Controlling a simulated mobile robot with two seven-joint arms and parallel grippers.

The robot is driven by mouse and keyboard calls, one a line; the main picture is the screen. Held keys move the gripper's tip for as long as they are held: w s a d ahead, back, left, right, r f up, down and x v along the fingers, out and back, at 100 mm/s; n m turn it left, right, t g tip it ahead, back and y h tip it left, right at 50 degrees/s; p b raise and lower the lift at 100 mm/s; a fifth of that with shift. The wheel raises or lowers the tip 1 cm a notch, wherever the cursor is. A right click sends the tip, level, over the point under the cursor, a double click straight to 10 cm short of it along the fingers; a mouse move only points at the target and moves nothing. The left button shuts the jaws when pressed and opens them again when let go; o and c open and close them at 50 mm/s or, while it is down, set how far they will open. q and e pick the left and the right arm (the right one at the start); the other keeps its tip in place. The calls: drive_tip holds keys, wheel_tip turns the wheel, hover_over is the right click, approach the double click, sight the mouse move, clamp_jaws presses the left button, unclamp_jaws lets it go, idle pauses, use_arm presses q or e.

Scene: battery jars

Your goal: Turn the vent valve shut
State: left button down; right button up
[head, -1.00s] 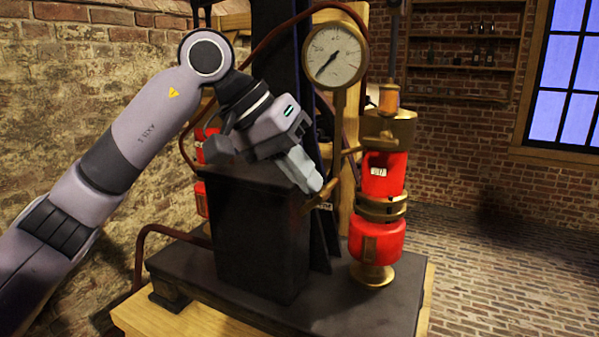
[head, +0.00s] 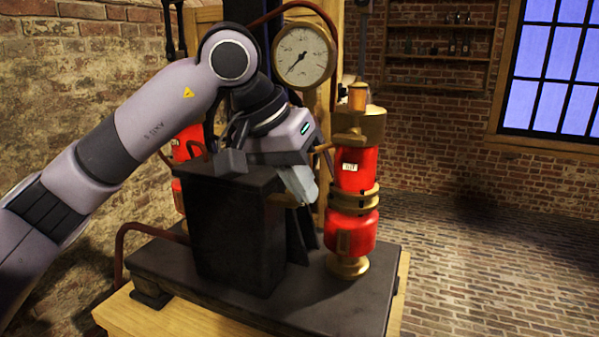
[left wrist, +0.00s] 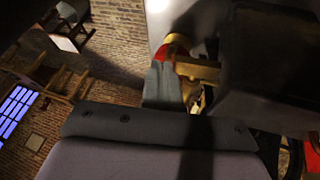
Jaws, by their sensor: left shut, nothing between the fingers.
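My left gripper (head: 304,194) is shut and empty, pointing down beside the upper right edge of the black box (head: 236,235). A brass fitting (head: 285,200), perhaps the vent valve's lever, shows just behind and left of the fingertips. In the left wrist view a brass bar (left wrist: 200,70) lies just right of the closed fingers (left wrist: 163,82). I cannot tell whether they touch. The vent valve is not clearly identifiable; the gripper hides part of this area. My right gripper is not in view.
A red jar with brass collars (head: 352,215) stands close to the right of my left gripper. A dial gauge (head: 305,56) is above. Another red jar (head: 186,145) is behind my arm. The dark base plate (head: 345,300) sits on a wooden table (head: 150,320). The brick floor at right is clear.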

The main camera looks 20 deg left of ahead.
use_arm(q)
drive_tip(key=shift+d+f+y+p, duration=0.25)
drive_tip(key=shift+y+p, duration=0.1)
drive_tip(key=shift+y, duration=0.55)
